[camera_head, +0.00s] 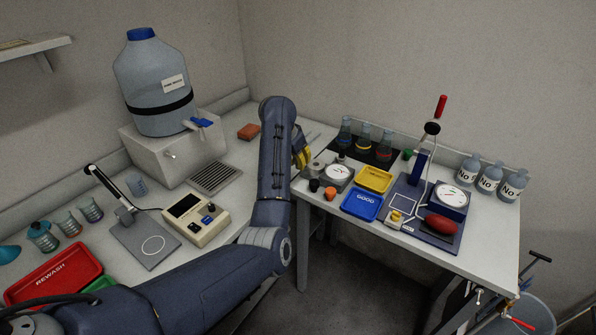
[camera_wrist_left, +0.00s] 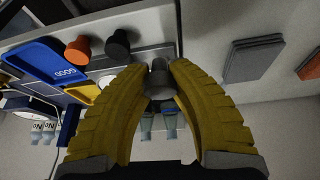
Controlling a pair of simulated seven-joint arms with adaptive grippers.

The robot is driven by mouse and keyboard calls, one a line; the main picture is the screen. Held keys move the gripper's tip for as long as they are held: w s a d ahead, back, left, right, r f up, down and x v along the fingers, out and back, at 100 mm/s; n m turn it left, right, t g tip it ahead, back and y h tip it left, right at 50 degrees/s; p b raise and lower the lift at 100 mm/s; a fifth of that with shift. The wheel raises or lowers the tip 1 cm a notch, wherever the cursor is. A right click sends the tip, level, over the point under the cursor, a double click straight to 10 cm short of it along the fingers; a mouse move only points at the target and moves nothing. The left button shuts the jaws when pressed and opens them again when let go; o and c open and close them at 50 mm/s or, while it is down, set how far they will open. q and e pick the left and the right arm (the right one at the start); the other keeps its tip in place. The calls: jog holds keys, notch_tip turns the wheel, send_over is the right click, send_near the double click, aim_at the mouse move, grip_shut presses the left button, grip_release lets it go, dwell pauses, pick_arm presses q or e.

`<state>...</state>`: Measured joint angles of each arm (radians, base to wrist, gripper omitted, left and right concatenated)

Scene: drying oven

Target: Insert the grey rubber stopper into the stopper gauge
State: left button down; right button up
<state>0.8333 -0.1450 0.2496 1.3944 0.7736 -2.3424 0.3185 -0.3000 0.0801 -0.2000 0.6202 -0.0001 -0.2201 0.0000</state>
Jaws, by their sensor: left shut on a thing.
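My left gripper (camera_wrist_left: 160,72) has yellow ribbed fingers shut on the grey rubber stopper (camera_wrist_left: 160,84), seen in the left wrist view. In the head view the yellow fingers (camera_head: 303,150) show just past my forearm, over the left end of the right-hand table, and the stopper cannot be made out clearly. A round white dial (camera_head: 338,173) stands on the table just right of the gripper, with a grey cylinder (camera_head: 316,168) beside it. I cannot tell for certain which piece is the stopper gauge. My right gripper is not in view.
A black stopper (camera_head: 314,185) and an orange stopper (camera_head: 330,193) stand at the table's front left edge. A yellow tray (camera_head: 375,179) and a blue GOOD tray (camera_head: 361,205) lie to the right. Several flasks (camera_head: 364,135) stand behind. A dial press (camera_head: 425,205) fills the table's right part.

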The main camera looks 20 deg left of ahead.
pick_arm(q)
jog(key=shift+r, duration=2.85)
